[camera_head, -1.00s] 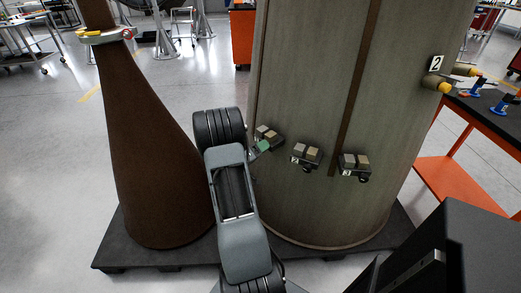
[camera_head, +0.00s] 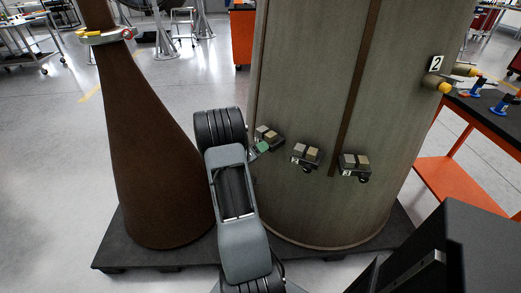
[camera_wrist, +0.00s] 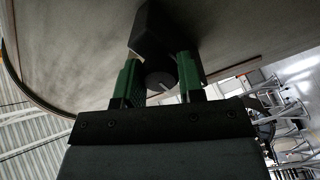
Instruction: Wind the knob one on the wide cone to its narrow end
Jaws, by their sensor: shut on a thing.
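The wide cone (camera_head: 310,90) is the big grey-green body, standing upright at the centre. Several small brackets with paired tan blocks sit low on its face. The leftmost bracket (camera_head: 268,135) is beside my gripper (camera_head: 262,147); its label is hidden. In the wrist view a dark round knob (camera_wrist: 160,78) with a short pale mark hangs under a black block (camera_wrist: 150,30). The green fingers of my gripper (camera_wrist: 158,82) stand on either side of the knob, shut on it. In the head view the knob is hidden behind my gripper.
Brackets labelled 2 (camera_head: 305,155) and 3 (camera_head: 354,167) sit to the right. A narrow brown cone (camera_head: 150,150) stands close left of my arm. Both stand on a black pallet (camera_head: 160,257). An orange-framed bench (camera_head: 460,180) is at the right.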

